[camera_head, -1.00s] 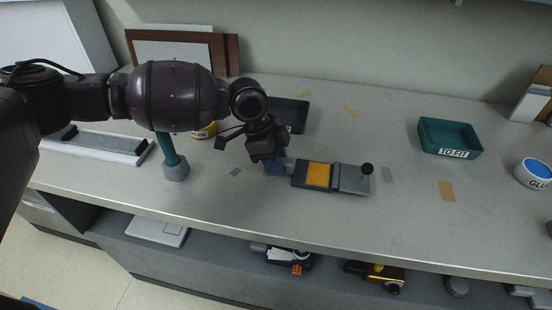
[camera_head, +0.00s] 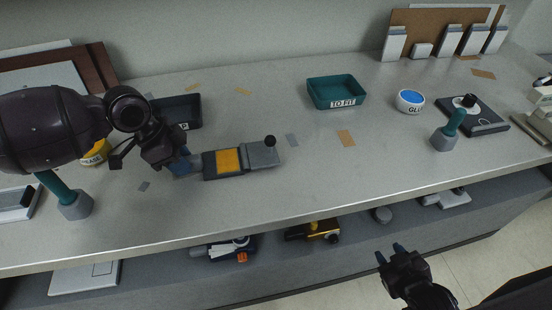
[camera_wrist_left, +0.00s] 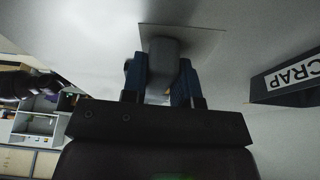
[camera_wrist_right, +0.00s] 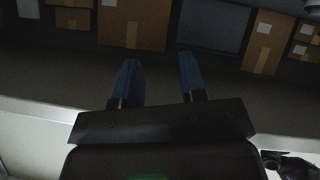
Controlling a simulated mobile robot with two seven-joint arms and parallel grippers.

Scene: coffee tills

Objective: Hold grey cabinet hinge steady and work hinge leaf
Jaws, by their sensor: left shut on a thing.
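The grey cabinet hinge (camera_head: 209,166) lies flat on the counter, with a yellow-orange patch on its left part. Its hinge leaf (camera_head: 262,155) is the flat grey plate at the right end, with a black knob (camera_head: 270,141) standing on it. My left gripper (camera_head: 184,165) is at the hinge's left end. In the left wrist view its blue fingers (camera_wrist_left: 162,88) are closed on a grey block-like end of the hinge (camera_wrist_left: 163,58). My right gripper (camera_head: 392,254) is open and empty, in front of the counter and well away from the hinge; its fingers stand apart in the right wrist view (camera_wrist_right: 158,85).
A teal "TO FIT" tray (camera_head: 338,104) stands behind the hinge to the right, and a dark tray (camera_head: 190,125) behind it to the left. Glue pot (camera_head: 410,108) and teal-handled tools (camera_head: 74,207) flank the area. Small flat pieces (camera_head: 346,138) lie right of the hinge.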

